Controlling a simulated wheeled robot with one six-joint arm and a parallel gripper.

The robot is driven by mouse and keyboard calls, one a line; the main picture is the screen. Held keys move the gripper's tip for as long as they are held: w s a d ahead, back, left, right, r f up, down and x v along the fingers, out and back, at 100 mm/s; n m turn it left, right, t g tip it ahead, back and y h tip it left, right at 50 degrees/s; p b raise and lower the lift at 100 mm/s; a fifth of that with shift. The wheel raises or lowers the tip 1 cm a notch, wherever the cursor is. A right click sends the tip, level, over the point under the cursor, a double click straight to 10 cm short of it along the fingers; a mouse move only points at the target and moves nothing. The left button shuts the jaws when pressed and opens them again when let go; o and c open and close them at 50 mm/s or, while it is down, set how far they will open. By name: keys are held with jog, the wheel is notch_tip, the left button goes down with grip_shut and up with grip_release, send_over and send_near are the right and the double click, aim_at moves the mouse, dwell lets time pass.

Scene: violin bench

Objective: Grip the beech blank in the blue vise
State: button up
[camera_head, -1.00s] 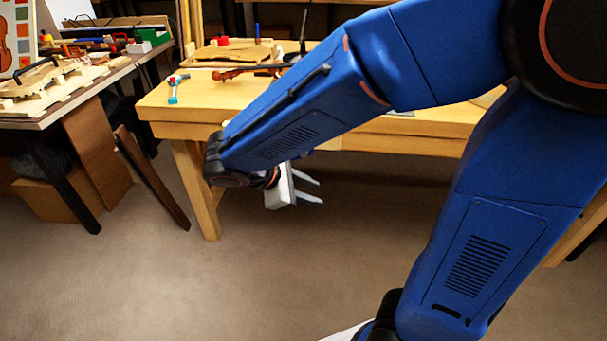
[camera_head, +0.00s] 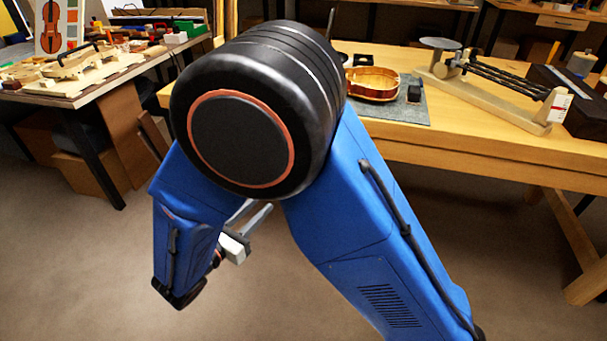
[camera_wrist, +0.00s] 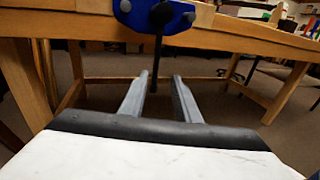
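A blue vise (camera_wrist: 155,14) is mounted on the front edge of a wooden bench, at the top of the wrist view. Its dark screw and handle hang below the bench top, and its upper part is cut off by the frame. My gripper (camera_wrist: 160,76) is open and empty, its two grey fingers apart below the vise and pointing under the bench. In the head view my gripper (camera_head: 259,210) shows partly behind my blue arm, low in front of the bench. I cannot make out the beech blank in either view.
The wooden bench (camera_head: 470,140) carries a violin body (camera_head: 373,83) on a grey mat and a long wooden fixture (camera_head: 490,97). A left bench (camera_head: 100,88) holds tools and wooden parts. My arm hides much of the middle. The floor in front is clear.

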jog(key=a+x, duration=0.1)
jog(key=x, duration=1.5)
jog(key=shift+w+d+n+t, duration=0.25)
jog(key=shift+w+n+t, duration=0.05)
jog(key=shift+w, duration=0.3)
jog(key=shift+f, duration=0.15)
grip_shut()
